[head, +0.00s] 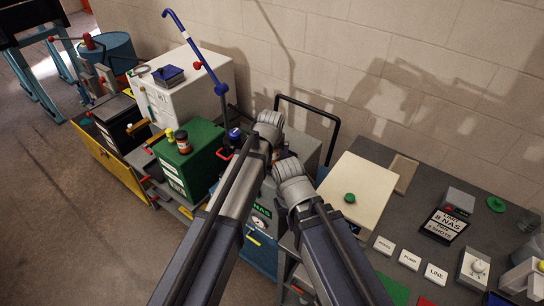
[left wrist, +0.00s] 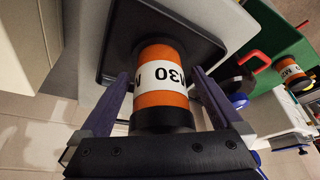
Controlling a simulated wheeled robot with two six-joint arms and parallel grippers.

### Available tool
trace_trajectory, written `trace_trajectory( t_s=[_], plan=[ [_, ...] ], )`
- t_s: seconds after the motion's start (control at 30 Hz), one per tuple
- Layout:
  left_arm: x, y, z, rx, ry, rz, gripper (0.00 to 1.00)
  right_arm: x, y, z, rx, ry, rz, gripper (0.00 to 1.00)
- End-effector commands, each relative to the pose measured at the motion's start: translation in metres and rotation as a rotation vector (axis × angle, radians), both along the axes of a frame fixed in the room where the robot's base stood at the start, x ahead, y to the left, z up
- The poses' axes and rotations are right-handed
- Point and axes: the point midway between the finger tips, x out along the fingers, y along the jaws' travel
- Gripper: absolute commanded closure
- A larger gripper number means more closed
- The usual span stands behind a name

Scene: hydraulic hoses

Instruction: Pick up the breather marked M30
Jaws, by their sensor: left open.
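The breather marked M30 (left wrist: 162,75) has an orange body, a white band with black lettering and black ends. In the left wrist view it stands on a dark square plate or tray (left wrist: 108,62). My left gripper (left wrist: 161,80) is open, with one finger on each side of the breather; I cannot tell whether they touch it. In the head view the left wrist (head: 269,128) hides the jaws and most of what is below. My right gripper (head: 291,178) is close by and lower; its jaws are hidden.
Another orange breather (left wrist: 290,72) with a white band stands on the green box, which also shows in the head view (head: 205,150). A white cabinet (head: 215,75) and blue crane-like post (head: 196,50) stand behind. A grey bench (head: 440,190) with labelled plates is at right.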

Motion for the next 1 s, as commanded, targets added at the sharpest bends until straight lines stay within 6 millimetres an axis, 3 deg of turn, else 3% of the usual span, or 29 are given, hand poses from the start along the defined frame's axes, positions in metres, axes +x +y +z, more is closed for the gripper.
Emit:
trace_trajectory(
  t_s=[0.17, 1.0],
  plan=[
    [-0.0001, 0.0002, 0.0013, 0.0, 0.0, 0.0, 0.0, 0.0, 0.0, 0.0013, 0.0, 0.0, 0.0, 1.0],
    [-0.0001, 0.0001, 0.0013, 0.0, 0.0, 0.0, 0.94, 0.0, 0.0, 0.0012, 0.0, 0.0, 0.0, 1.0]
  ],
)
